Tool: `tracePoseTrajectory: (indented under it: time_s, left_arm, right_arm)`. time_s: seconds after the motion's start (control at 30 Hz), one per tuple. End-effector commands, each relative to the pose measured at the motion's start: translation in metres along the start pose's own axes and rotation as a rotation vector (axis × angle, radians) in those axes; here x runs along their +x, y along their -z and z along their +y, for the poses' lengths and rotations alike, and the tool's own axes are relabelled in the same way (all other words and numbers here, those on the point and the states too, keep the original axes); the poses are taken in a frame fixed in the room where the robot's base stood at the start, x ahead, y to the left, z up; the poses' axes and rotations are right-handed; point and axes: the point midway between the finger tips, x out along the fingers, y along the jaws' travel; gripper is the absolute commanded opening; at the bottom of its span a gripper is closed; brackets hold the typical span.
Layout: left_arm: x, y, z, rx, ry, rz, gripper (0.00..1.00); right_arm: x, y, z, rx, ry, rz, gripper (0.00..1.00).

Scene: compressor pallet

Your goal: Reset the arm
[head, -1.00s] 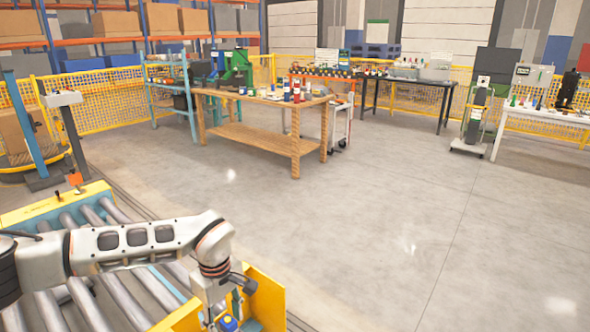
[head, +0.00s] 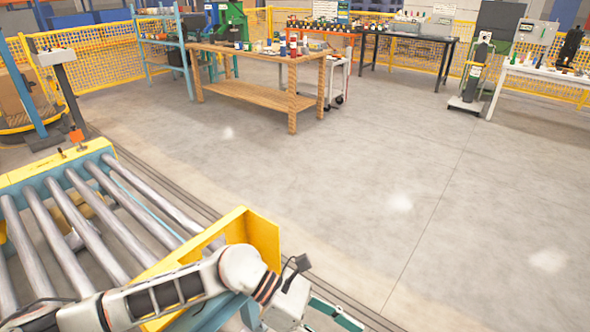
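My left arm (head: 170,297) comes in from the lower left and reaches across the near end of the roller conveyor. Its wrist (head: 285,303) points down at the bottom edge, beside the yellow end plate (head: 262,237). The fingers of my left gripper are cut off below the picture, so what they hold is hidden. My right arm and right gripper are not in view.
The roller conveyor (head: 75,240) fills the lower left. A green-edged part (head: 335,314) shows at the bottom, right of my wrist. A wooden workbench (head: 260,92) stands at the back. The grey floor (head: 400,200) to the right is clear.

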Motion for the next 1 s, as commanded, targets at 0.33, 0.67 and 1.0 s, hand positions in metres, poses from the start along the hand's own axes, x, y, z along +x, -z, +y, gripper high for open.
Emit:
tracePoseTrajectory:
  time_s: [0.33, 0.67, 1.0]
  left_arm:
    - [-0.022, -0.103, 0.004, -0.717, -0.004, -0.776, 0.41]
    - [-0.114, -0.025, 0.055, -1.521, -0.005, -1.437, 0.41]
    - [-0.157, 0.19, 0.014, -2.303, -0.023, -2.065, 0.41]
  right_arm:
    - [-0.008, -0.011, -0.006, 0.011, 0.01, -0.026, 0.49]
    - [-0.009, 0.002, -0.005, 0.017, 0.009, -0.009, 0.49]
    - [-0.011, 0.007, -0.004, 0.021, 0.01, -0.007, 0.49]
